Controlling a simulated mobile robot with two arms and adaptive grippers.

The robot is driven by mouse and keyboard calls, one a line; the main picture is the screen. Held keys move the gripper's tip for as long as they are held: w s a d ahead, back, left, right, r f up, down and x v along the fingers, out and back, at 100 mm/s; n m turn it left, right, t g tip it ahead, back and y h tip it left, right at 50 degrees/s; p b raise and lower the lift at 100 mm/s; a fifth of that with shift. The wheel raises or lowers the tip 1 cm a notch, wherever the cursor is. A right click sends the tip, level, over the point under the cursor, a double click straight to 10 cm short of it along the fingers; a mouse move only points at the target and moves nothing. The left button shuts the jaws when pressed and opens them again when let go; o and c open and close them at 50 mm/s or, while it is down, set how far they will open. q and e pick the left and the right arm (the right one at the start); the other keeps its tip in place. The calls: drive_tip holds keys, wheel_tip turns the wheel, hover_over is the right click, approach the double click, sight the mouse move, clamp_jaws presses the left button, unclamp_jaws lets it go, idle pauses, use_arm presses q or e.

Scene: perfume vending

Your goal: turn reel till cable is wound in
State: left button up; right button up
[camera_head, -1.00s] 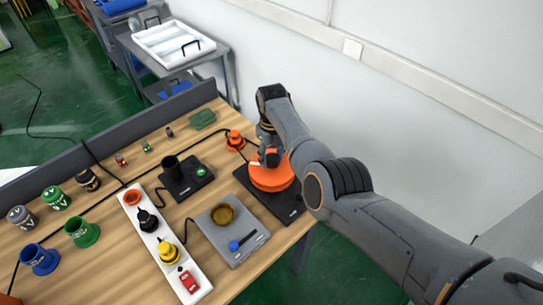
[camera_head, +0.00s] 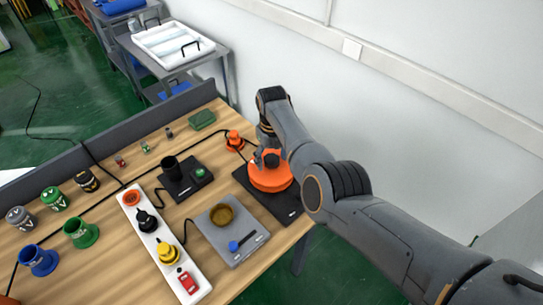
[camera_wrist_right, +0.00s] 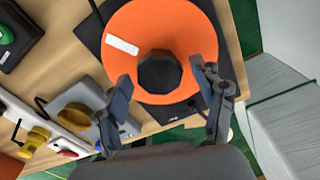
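The orange reel (camera_head: 270,179) lies flat on a black base plate (camera_head: 285,209) near the table's right edge. In the right wrist view the reel (camera_wrist_right: 190,30) has a black knob (camera_wrist_right: 159,72) and a white label. My right gripper (camera_head: 268,157) is over the reel. In the right wrist view its two fingers (camera_wrist_right: 160,85) are spread on either side of the knob, with visible gaps. A black cable (camera_head: 216,130) runs from the orange plug (camera_head: 235,140) across the table. My left gripper is not in view.
A white power strip (camera_head: 153,231) holds several plugs. A grey scale-like box (camera_head: 232,247) with a brass cup and a black device (camera_head: 183,182) with a green button stand left of the reel. Blue and green cups are farther left. A white wall is behind the reel.

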sight(272, 159)
drive_tip(key=shift+w+r, duration=0.1)
drive_tip(key=shift+r, duration=0.1)
drive_tip(key=shift+r, duration=0.45)
wheel_tip(272, 159, up, 6)
drive_tip(key=shift+r, duration=0.25)
drive_tip(key=shift+d+f, duration=0.1)
